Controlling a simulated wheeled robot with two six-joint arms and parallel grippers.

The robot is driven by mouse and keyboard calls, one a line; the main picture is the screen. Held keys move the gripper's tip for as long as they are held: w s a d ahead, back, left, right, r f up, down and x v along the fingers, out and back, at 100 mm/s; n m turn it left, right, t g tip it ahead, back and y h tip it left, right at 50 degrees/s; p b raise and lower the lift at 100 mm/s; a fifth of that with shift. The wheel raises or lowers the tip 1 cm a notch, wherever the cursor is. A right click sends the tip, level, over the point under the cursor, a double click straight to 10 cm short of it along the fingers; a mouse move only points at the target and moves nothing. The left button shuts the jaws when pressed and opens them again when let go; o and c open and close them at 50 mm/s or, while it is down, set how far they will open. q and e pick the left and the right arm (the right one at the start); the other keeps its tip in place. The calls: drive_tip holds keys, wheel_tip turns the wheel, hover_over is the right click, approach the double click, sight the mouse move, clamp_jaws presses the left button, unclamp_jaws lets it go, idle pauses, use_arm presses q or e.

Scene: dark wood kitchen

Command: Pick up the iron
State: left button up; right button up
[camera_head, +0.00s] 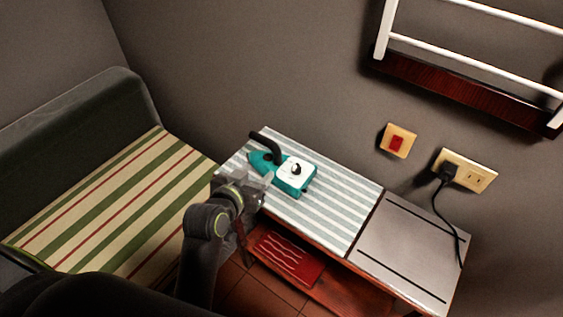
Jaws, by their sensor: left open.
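A teal and white iron (294,176) with a black handle and a dark knob lies on a striped grey-and-white cloth (325,208) on a small table against the wall. My left gripper (262,184) is open at the table's front left edge, just in front of the iron and lower left of it in the picture. I see nothing between its fingers. I cannot tell how high it is above the cloth. My right gripper does not show.
A grey metal plate (408,248) covers the table's right part. A dark cord hangs from a wall outlet (468,170) beside it. A red item (288,257) lies on a lower shelf. A striped bench (110,205) stands left. A white rack (470,55) hangs above.

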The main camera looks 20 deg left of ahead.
sight(275, 155)
use_arm(q)
drive_tip(key=p+x, duration=0.1)
drive_tip(key=x, duration=0.8)
drive_tip(key=shift+w, duration=0.2)
drive_tip(key=shift+w+f, duration=0.3)
drive_tip(key=shift+w, duration=0.15)
drive_tip(key=shift+w+d+f, duration=0.1)
drive_tip(key=shift+w, duration=0.2)
drive_tip(key=p+x, duration=0.1)
drive_tip(key=x, duration=0.2)
drive_tip(key=shift+w+f, duration=0.15)
drive_tip(key=shift+w, duration=0.15)
drive_tip(key=shift+w+f, duration=0.15)
drive_tip(key=shift+w, duration=0.25)
clamp_jaws()
